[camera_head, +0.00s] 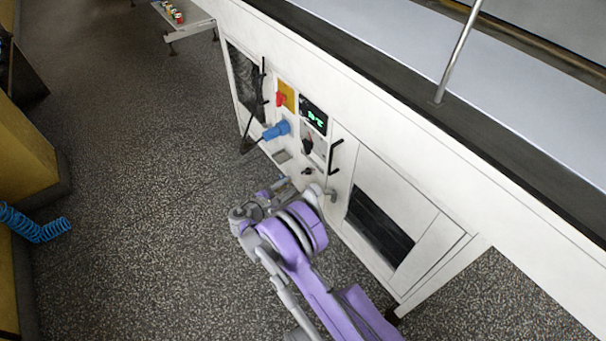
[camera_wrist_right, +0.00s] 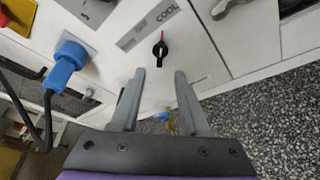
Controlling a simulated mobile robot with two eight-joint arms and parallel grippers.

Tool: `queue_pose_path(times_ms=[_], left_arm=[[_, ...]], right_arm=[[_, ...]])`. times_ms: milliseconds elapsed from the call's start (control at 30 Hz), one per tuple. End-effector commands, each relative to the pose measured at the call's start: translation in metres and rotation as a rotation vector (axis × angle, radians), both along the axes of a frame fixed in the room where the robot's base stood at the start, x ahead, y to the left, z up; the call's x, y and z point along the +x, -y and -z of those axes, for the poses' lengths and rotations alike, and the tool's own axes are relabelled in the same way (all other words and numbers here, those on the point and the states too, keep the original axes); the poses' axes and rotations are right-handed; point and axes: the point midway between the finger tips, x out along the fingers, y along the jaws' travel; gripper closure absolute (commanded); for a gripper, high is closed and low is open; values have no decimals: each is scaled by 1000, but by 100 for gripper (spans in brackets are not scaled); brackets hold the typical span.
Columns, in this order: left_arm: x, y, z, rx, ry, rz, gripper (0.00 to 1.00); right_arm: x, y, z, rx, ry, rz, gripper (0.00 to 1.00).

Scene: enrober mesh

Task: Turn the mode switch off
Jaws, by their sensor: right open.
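The likely mode switch is a small black rotary knob (camera_wrist_right: 160,48) on the white machine panel, with a red mark on its upper side in the right wrist view. A plate marked "COOL" (camera_wrist_right: 152,24) is above it. A small dark knob (camera_head: 307,171) low on the panel in the head view looks like the same one. My right gripper (camera_wrist_right: 160,73) is open and empty, its two fingers pointing at the panel with the knob between and just beyond the tips. It also shows in the head view (camera_head: 280,186), close to the panel. My left gripper is out of view.
A blue plug (camera_wrist_right: 66,62) with a black cable is left of the knob. The head view also shows a red-and-yellow switch (camera_head: 284,98), a green-lit display (camera_head: 314,115) and a black handle (camera_head: 335,156). Speckled floor (camera_head: 140,200) lies open to the left.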

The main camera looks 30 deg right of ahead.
Motion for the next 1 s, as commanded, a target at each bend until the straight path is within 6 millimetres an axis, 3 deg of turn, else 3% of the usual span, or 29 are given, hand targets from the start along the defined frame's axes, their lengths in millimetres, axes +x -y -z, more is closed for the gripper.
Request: queue_pose_path(times_ms=[300,500,900,1000], left_arm=[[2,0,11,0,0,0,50],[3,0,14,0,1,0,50],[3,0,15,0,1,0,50],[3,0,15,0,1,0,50]], right_arm=[[20,56,17,1,1,4,55],[29,78,24,3,1,3,55],[32,84,25,3,1,1,55],[32,84,25,3,1,1,73]])
